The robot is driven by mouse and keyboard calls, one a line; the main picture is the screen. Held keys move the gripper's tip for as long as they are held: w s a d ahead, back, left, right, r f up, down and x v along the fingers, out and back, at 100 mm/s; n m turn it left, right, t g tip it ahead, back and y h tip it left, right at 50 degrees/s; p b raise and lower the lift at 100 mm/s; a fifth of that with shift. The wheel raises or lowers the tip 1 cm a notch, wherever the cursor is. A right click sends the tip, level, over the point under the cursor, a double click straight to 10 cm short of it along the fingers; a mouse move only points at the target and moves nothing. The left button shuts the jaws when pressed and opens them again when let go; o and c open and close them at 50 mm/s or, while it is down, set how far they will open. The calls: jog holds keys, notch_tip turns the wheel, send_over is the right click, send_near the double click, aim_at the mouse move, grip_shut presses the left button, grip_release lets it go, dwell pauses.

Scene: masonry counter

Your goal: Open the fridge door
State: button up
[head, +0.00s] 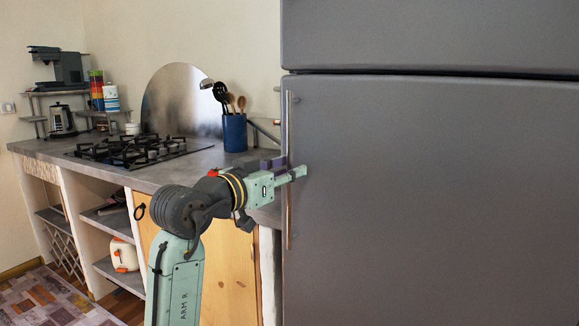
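The grey fridge fills the right side of the head view, with an upper door (430,35) and a taller lower door (440,210). Both doors look closed, with a dark seam between them. A thin vertical metal handle (289,215) runs along the left edge of the lower door. My gripper (288,168) is at the handle's mid-height. A pale green finger crosses in front of the handle, and a purple-grey part shows just behind and to its left. The finger hides a short piece of the handle. Whether the fingers touch or grip it I cannot tell.
A grey counter (190,165) stands left of the fridge, with a gas hob (135,150) and a blue utensil pot (235,133). Open shelves and a wooden cabinet door (230,270) are below. A patterned rug (45,300) lies on the floor at left.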

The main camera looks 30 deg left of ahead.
jog(key=shift+w+d, duration=0.1)
jog(key=shift+w, duration=0.3)
jog(key=shift+c, duration=0.3)
grip_shut()
dwell(0.4)
